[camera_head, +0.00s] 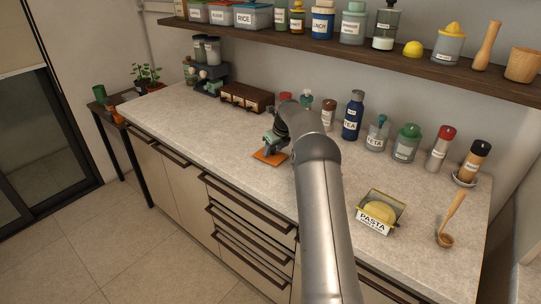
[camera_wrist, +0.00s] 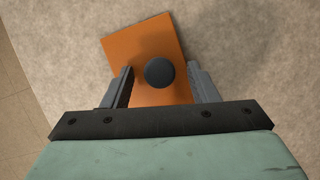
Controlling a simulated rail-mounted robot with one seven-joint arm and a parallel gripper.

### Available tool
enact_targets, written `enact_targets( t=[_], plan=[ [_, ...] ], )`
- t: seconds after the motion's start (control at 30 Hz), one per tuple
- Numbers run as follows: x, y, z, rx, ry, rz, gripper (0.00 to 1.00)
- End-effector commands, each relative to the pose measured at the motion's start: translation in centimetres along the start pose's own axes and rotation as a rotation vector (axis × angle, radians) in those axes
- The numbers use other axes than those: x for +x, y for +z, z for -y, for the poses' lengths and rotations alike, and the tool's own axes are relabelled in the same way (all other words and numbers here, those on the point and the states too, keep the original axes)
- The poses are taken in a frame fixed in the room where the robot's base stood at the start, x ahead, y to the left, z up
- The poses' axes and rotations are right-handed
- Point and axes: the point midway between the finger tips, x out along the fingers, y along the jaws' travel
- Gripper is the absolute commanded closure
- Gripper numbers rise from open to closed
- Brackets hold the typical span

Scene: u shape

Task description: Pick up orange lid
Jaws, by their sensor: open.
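The orange lid (camera_wrist: 147,43) is a flat square plate with a round dark knob (camera_wrist: 159,72) in its middle. It lies on the counter, turned a little in the wrist view. In the head view the lid (camera_head: 271,157) shows under my gripper, partly hidden by it. My gripper (camera_wrist: 163,80) is open, with one finger on each side of the knob, over the lid. The knob shows between the fingers with gaps on both sides. I cannot tell how far the fingertips are above the plate.
A brown drawer box (camera_head: 246,97) stands behind the lid. A blue bottle (camera_head: 352,117) and several jars line the back of the counter. A PASTA container (camera_head: 374,226) and a wooden spoon (camera_head: 451,218) are at the right. The counter (camera_head: 190,130) left of the lid is clear.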

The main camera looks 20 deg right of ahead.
Motion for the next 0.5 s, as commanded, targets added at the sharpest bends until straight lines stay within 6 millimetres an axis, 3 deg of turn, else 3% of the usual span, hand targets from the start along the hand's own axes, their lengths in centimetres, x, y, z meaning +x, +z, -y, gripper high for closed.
enact_targets(
  t=[0.07, 0.23, 0.5],
  plan=[
    [0.01, -0.02, 0.00, 0.000, 0.000, 0.000, 0.46],
    [0.01, -0.03, -0.01, 0.000, 0.001, -0.001, 0.94],
    [-0.05, 0.00, -0.01, 0.000, 0.000, 0.000, 0.95]
  ],
)
